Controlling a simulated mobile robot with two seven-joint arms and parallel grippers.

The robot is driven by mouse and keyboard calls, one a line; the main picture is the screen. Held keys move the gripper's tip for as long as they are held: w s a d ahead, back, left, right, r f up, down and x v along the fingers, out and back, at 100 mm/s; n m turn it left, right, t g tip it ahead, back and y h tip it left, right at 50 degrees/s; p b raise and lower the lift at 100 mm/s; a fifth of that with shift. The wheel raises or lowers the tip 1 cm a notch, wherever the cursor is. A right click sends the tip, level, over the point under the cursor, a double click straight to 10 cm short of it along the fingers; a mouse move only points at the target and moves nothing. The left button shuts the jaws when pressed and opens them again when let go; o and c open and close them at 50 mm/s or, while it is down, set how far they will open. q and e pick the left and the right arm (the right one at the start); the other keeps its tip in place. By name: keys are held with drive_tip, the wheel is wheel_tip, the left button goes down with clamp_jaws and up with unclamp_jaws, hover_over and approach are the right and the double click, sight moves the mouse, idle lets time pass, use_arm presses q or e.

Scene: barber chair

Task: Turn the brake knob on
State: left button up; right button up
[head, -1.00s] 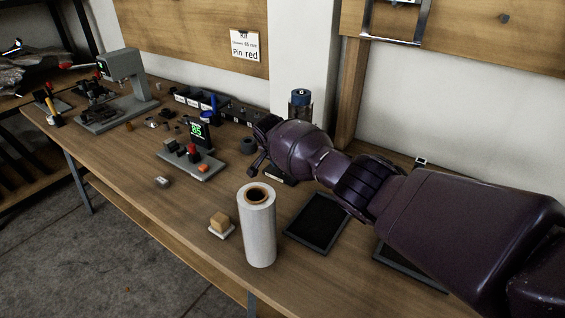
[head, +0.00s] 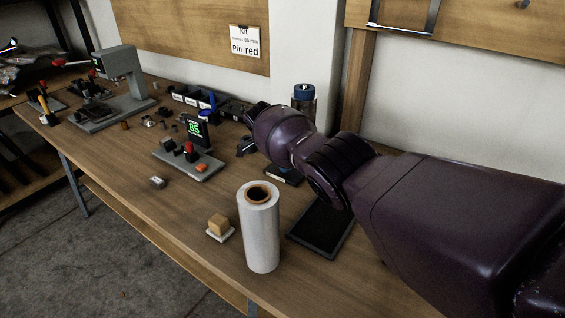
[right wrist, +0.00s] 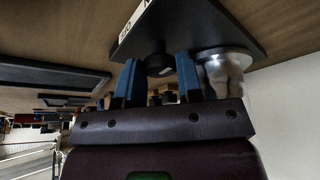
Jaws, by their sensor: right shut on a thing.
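In the right wrist view, a dark round knob (right wrist: 159,64), taken to be the brake knob, stands out from a black plate (right wrist: 215,38) with white labels. The blue fingers of my right gripper (right wrist: 158,80) are on either side of it and shut on it. In the head view, my right gripper (head: 248,143) is low over the rear of the bench, and my own wrist hides the knob. A black labelled base (head: 283,177) shows below my wrist. Which way the knob is turned cannot be told. My left gripper is not in view.
A blue-topped cylinder (head: 303,98) stands behind my wrist. A white roll (head: 259,230), a wooden block (head: 217,222) and a black tray (head: 320,228) are in front. A device with a green display (head: 194,130) stands left. The bench's front left is mostly clear.

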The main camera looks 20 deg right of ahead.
drive_tip(key=shift+m, duration=0.3)
drive_tip(key=o, duration=0.9)
drive_tip(key=p+v, duration=0.1)
drive_tip(key=v, duration=0.9)
drive_tip(key=shift+w+a+r, duration=0.1)
drive_tip(key=shift+w+r, duration=0.05)
drive_tip(key=shift+r, duration=0.25)
